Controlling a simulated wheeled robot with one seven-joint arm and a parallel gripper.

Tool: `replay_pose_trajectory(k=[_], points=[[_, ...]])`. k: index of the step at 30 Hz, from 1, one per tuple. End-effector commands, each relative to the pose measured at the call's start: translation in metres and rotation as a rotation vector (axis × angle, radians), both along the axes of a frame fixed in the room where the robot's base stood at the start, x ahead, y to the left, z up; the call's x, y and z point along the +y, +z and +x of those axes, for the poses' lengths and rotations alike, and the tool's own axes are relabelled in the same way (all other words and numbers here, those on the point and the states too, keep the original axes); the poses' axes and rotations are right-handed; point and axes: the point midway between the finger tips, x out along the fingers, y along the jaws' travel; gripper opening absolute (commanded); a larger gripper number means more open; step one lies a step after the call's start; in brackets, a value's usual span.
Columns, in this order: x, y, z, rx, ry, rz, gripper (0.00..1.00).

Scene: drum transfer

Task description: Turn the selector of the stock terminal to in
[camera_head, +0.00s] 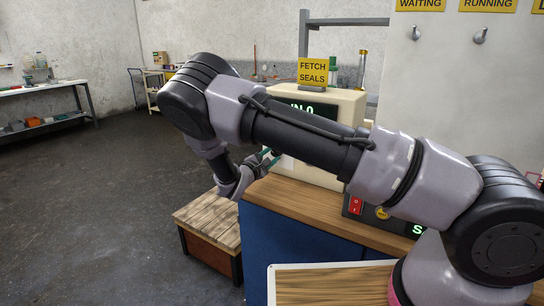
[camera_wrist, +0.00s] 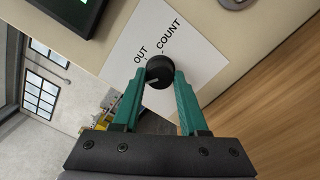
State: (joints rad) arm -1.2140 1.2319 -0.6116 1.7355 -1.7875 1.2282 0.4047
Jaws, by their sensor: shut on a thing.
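The stock terminal (camera_head: 345,103) is a cream box on the wooden counter, partly hidden behind my arm. Its dark screen (camera_head: 305,107) shows green text that seems to read "IN 0", partly covered. In the wrist view the selector (camera_wrist: 159,69) is a round black knob on a white plate (camera_wrist: 193,62) lettered OUT and COUNT. A pale mark on the knob points to the lower left in that view, away from both words. No "in" label shows there. My gripper (camera_wrist: 160,78) has green fingers, shut on the knob from both sides.
A yellow FETCH SEALS sign (camera_head: 312,71) stands on top of the terminal. A red-switched control box (camera_head: 355,206) is on the counter (camera_head: 310,208) below my arm. A low wooden-topped crate (camera_head: 208,220) stands left of the blue cabinet. The floor at left is open.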

Motion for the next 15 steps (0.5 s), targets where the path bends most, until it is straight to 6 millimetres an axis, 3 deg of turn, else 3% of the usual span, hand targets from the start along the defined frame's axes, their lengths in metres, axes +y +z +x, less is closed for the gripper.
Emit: replay_pose_trajectory(k=[15], points=[[0.0002, -0.0012, -0.0006, 0.034, 0.001, -0.048, 0.0]])
